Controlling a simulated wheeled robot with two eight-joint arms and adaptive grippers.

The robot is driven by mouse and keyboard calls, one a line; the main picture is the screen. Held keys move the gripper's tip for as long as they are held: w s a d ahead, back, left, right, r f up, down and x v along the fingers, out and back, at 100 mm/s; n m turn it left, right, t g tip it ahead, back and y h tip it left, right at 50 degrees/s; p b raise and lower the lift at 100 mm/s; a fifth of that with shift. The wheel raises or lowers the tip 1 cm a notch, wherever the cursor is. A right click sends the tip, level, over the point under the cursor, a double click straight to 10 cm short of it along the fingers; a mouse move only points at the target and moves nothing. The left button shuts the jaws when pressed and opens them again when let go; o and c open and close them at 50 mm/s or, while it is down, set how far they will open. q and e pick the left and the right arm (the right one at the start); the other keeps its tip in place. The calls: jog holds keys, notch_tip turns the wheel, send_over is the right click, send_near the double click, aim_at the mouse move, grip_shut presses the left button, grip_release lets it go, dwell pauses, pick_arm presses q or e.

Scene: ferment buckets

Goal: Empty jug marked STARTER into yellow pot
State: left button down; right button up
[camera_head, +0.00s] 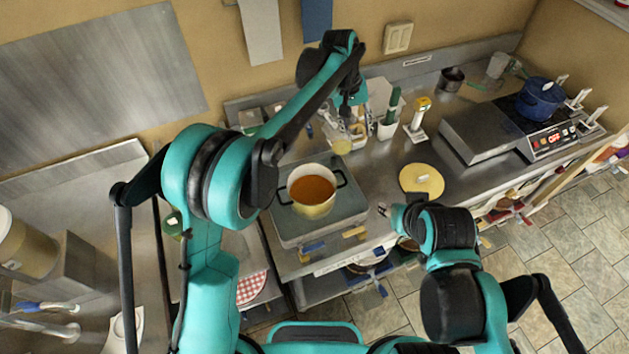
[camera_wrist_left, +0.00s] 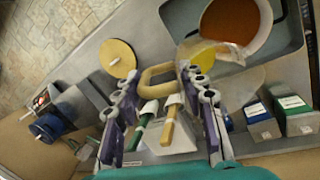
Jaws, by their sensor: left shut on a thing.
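The yellow pot (camera_head: 312,205) stands on a grey tray-like hob and holds orange-brown liquid; part of it also shows in the left wrist view (camera_wrist_left: 238,25). My left gripper (camera_head: 345,112) is shut on a clear jug (camera_head: 341,143) behind the pot. In the left wrist view, the tan handle (camera_wrist_left: 158,74) lies between the fingertips of my left gripper (camera_wrist_left: 160,80), and the jug (camera_wrist_left: 212,56) with yellow liquid is beside the pot. No marking on the jug is readable, and its tilt is unclear. My right gripper (camera_head: 386,210) is right of the pot; its opening is unclear.
A round tan lid (camera_head: 421,180) lies on the counter right of the pot. A white holder with green- and tan-handled tools (camera_head: 388,122) stands behind. A blue pot (camera_head: 540,97) sits on a burner at far right.

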pick_arm(q)
jog(key=shift+s+r+y+p, duration=0.25)
jog(key=shift+s+y, duration=0.2)
jog(key=shift+s, duration=0.4)
jog(key=shift+s+r+y+p, duration=0.1)
jog(key=shift+s+r+y, duration=0.15)
jog(key=shift+s+y, duration=0.4)
jog(key=shift+s+r+y+p, duration=0.2)
jog(key=shift+s+r+y, duration=0.1)
jog(key=shift+s, duration=0.7)
notch_tip(320, 180, up, 5)
jog(key=p, duration=0.3)
jog(key=shift+d+f, duration=0.1)
